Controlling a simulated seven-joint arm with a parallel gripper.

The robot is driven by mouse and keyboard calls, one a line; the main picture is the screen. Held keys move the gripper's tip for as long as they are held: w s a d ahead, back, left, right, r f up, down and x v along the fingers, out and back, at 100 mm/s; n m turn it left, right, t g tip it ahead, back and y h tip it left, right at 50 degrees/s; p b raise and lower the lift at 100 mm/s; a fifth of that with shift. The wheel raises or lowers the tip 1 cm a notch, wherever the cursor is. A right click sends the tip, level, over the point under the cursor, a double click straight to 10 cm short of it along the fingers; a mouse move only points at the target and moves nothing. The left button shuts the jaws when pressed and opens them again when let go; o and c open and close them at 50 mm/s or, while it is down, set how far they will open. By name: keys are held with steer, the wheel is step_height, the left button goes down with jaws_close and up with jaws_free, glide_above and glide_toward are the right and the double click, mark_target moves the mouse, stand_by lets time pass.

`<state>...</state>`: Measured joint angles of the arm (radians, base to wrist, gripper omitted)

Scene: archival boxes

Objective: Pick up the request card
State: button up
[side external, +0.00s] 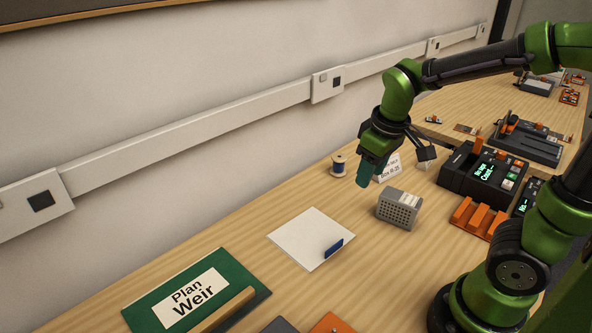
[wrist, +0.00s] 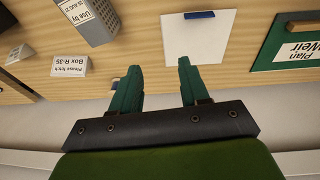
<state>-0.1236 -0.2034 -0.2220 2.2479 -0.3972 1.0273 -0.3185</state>
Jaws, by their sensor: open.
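The request card (wrist: 70,66) is a small white card reading "Please fetch Box R-35". It stands on the wooden table, to the left of my fingers in the wrist view. In the side external view the card (side external: 392,168) is partly hidden behind my gripper (side external: 369,172). My gripper's two teal fingers are apart with nothing between them in the wrist view (wrist: 157,78). The fingers point down above the table, and the card is outside them. I cannot tell their exact height.
A thread spool (side external: 339,165) stands close by. A grey perforated box (side external: 398,212) with white cards is in front. A white sheet (side external: 300,232) with a blue piece (side external: 334,248) and a green folder (side external: 140,312) lie nearer the camera. Dark devices (side external: 470,178) stand right. The wall runs behind.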

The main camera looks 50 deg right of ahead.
steer(key=w+d+f+n+g+h, duration=0.3)
steer(key=d+f+h, duration=0.1)
steer(key=d, duration=0.3)
steer(key=w+d+f+n+g+h, duration=0.25)
steer(key=d+f+n+h, duration=0.2)
steer(key=d, duration=0.25)
steer(key=w+d+n+h, duration=0.6)
steer(key=w+n+h, duration=0.1)
steer(key=n+h, duration=0.1)
glide_toward(389, 168)
steer(key=shift+w+d+r, duration=0.45)
steer(key=shift+r, duration=0.05)
steer(key=shift+s+d+r, duration=0.15)
steer(key=shift+d+r, duration=0.05)
steer(key=shift+d, duration=0.55)
steer(key=shift+s+d, duration=0.15)
steer(key=shift+d, duration=0.85)
steer(key=shift+s+d, duration=0.15)
steer(key=shift+d, duration=0.85)
steer(key=shift+s+d, duration=0.2)
steer(key=shift+d, duration=0.75)
steer(key=shift+c, duration=0.3)
